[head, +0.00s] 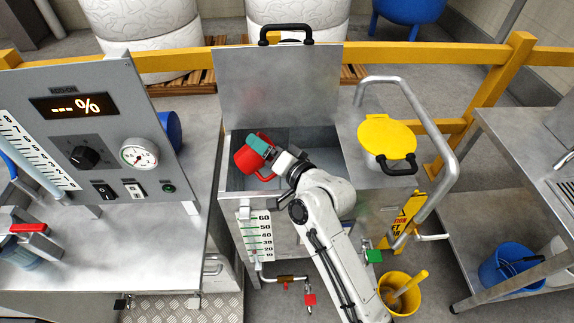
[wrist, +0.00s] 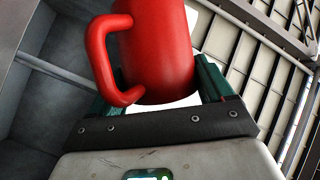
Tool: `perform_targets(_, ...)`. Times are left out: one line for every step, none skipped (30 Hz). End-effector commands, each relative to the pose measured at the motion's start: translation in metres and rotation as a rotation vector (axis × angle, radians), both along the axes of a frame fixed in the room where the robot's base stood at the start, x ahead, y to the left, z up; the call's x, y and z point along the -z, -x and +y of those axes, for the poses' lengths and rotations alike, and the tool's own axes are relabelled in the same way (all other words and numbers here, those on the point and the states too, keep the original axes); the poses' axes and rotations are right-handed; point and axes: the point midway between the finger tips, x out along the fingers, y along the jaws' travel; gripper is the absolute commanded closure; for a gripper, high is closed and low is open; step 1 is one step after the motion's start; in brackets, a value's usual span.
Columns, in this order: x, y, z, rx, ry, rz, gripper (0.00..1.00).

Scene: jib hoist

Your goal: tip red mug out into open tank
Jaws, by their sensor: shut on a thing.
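The red mug (head: 250,158) is in my gripper (head: 262,146), over the open tank (head: 236,176) in the head view. It looks tilted there, and its handle shows low on its right. In the wrist view the mug (wrist: 158,50) fills the middle, between the green jaws of my gripper (wrist: 160,90), with its handle on the left. The mug's opening and contents are hidden. The tank's grey lid (head: 280,85) stands raised at the back, with a black handle on top. I cannot see how much liquid the tank holds.
A yellow round lid (head: 387,137) and a bent grey pipe (head: 440,140) stand right of the tank. A control panel (head: 100,130) is at the left. A yellow rail (head: 400,58) runs behind. A yellow bucket (head: 400,293) and wet-floor sign (head: 408,212) stand on the floor.

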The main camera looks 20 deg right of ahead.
Motion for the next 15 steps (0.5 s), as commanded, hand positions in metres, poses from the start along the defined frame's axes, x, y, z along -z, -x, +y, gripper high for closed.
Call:
perform_targets(-0.0006,-0.0002,-0.0004,0.0,-0.008,-0.002,0.62)
perform_targets(-0.0006,-0.0002,-0.0005,0.0,-0.013,-0.002,0.62)
perform_targets(-0.0008,-0.0002,-0.0005,0.001,-0.018,-0.003,0.62)
perform_targets(-0.0008,-0.0001,-0.0006,0.001,-0.022,-0.002,0.62)
perform_targets(-0.0009,-0.0002,-0.0008,0.001,-0.026,-0.003,0.62)
perform_targets(-0.0012,-0.0002,-0.0009,0.0,-0.031,-0.003,0.62)
perform_targets(-0.0013,-0.0001,-0.0011,0.001,-0.035,-0.003,0.62)
perform_targets(-0.0013,-0.0002,-0.0012,0.001,-0.039,-0.004,0.62)
perform_targets(-0.0015,-0.0001,-0.0013,0.0,-0.044,-0.004,0.62)
perform_targets(-0.0016,-0.0002,-0.0014,0.001,-0.048,-0.004,0.62)
perform_targets(-0.0017,-0.0001,-0.0015,0.0,-0.052,-0.004,0.62)
perform_targets(-0.0018,-0.0002,-0.0016,0.001,-0.057,-0.005,0.62)
perform_targets(-0.0019,-0.0001,-0.0016,0.0,-0.062,-0.005,0.62)
perform_targets(-0.002,-0.0001,-0.0016,0.0,-0.066,-0.004,0.62)
perform_targets(-0.0021,-0.0001,-0.0018,0.0,-0.071,-0.005,0.62)
